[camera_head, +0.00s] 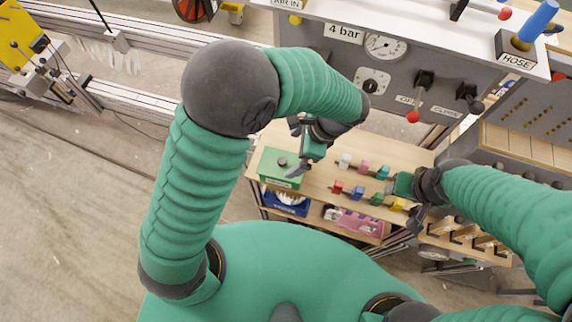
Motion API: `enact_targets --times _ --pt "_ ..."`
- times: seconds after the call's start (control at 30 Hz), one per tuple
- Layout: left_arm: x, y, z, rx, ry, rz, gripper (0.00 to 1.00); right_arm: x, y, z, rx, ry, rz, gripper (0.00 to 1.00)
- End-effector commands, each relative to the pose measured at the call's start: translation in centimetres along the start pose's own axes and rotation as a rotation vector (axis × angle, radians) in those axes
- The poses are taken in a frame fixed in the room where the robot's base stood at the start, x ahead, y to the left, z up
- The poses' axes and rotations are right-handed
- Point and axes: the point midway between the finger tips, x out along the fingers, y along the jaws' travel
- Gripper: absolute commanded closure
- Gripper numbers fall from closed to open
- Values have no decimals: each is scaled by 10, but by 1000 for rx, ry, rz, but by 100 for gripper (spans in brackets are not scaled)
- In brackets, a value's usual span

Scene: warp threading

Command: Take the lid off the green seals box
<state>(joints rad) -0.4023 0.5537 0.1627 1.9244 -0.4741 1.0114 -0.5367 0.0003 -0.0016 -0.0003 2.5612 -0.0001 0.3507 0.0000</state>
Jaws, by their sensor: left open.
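The green seals box (278,180) stands on the wooden bench top, at its left end. Its green lid (272,158) is on it, with a small dark knob (283,162) in the middle. My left gripper (299,168) is open and points down at the right side of the lid, close to the knob. I cannot tell whether a finger touches the lid. My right gripper (408,198) is at the right part of the bench, beside the small coloured pieces; its jaw opening is not clear.
Several small coloured blocks (358,192) stand in rows right of the box. A blue bin (287,207) and a pink item (355,222) sit on the shelf below. A grey panel with a gauge (385,46) and levers rises behind the bench.

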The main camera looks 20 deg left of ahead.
Motion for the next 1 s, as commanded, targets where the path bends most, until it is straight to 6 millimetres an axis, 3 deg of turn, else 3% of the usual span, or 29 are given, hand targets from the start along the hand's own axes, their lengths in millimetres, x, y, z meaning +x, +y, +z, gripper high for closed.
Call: enact_targets --times 0.1,0.27,0.5,0.77,1.0 --pt "26 0 0 -3 -3 4 0 2 0 0 -1 0 0 45" --pt "40 2 -4 -4 -4 2 0 2 0 0 -1 0 0 45" --pt "80 5 -6 -3 -6 2 0 2 0 0 0 0 0 45" --pt "88 3 -4 -5 0 1 0 2 0 0 0 0 0 45" --pt "86 4 -5 -6 -2 0 30 2 0 0 -1 0 0 45"
